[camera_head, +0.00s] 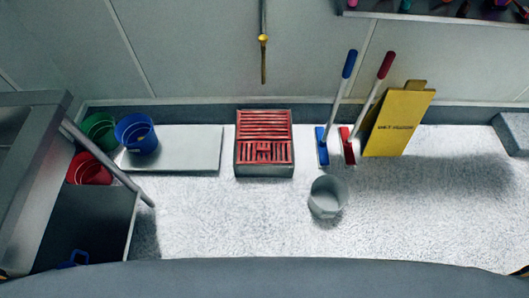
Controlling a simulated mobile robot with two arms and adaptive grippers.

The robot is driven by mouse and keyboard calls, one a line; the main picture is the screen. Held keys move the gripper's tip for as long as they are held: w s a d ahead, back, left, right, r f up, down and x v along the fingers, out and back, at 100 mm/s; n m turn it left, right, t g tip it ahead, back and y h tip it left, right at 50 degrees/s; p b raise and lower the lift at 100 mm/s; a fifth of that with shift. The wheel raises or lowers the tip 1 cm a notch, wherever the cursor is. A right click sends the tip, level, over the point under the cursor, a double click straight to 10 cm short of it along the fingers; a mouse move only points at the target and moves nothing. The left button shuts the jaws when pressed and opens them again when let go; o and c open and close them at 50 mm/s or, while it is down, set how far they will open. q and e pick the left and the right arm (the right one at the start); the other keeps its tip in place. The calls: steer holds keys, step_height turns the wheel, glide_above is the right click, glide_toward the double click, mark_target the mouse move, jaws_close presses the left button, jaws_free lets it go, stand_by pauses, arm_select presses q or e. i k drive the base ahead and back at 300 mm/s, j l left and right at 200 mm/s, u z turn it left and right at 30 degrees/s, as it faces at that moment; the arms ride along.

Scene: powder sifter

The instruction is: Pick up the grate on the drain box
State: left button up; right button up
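The drain box (264,172) is a grey, open-topped box on the speckled white floor, close to the back wall and near the middle of the head view. The red slatted grate (265,125) lies on top of it, within the rim. Nothing covers the grate or touches it from above. Neither of my grippers shows clearly. Only small dark and orange bits appear at the lower left and lower right picture edges, too little to identify.
A grey bucket (327,197) stands right of and in front of the box. Left are a flat slab (190,153), coloured buckets (137,134) and a metal sink unit (90,225). Floor before the box is clear.

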mark_target(263, 150)
steer(key=i+j+z, duration=0.1)
steer(key=j, duration=0.25)
steer(key=i+j+z, duration=0.1)
steer(key=i+j, duration=0.45)
steer(key=j, duration=0.2)
steer(key=i+j+z, duration=0.15)
steer(key=j, duration=0.2)
